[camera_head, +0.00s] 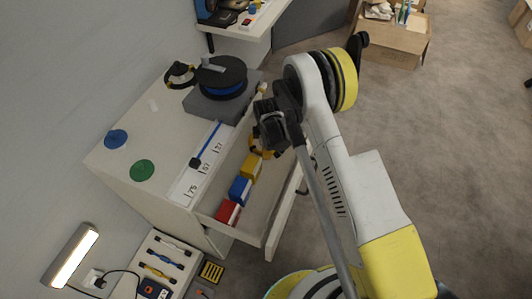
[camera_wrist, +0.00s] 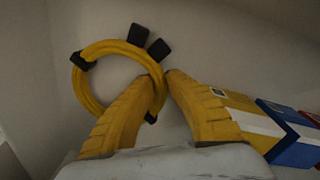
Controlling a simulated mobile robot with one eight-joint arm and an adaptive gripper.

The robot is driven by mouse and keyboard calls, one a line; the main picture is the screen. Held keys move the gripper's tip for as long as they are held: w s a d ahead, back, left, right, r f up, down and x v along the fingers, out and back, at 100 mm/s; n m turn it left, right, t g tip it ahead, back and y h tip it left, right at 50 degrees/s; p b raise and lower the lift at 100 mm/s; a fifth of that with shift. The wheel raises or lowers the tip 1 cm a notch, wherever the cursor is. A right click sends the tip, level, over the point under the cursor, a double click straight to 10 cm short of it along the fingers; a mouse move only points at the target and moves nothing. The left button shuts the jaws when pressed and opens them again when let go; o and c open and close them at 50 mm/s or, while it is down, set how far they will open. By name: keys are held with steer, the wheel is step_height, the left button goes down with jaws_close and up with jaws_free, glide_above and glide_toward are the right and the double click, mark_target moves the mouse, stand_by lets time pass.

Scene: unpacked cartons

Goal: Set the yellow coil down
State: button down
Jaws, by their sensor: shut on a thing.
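The yellow coil (camera_wrist: 81,88) is a ring with several black clips, in the upper left of the wrist view. Its right side passes between the tips of my gripper's yellow fingers (camera_wrist: 164,82), which are shut on it. The coil lies flat over the pale drawer floor; I cannot tell if it touches. In the head view my gripper (camera_head: 264,143) reaches down into the far end of the open drawer (camera_head: 223,184), and my arm and wrist hide most of the coil.
A yellow box (camera_head: 251,167), a blue box (camera_head: 240,189) and a red box (camera_head: 227,212) line the drawer beside the gripper. On the cabinet top are a black-and-blue spool (camera_head: 223,78), a yellow-and-black coil (camera_head: 180,75), a blue disc (camera_head: 116,138) and a green disc (camera_head: 142,170).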

steer(key=shift+f, duration=0.1)
steer(key=c, duration=1.5)
jaws_free()
steer(key=shift+o, duration=0.2)
step_height(320, 180, up, 12)
steer(key=p, duration=0.4)
steer(key=shift+s+r+p, duration=0.2)
steer(key=shift+r+p, duration=0.05)
steer(key=shift+p, duration=0.05)
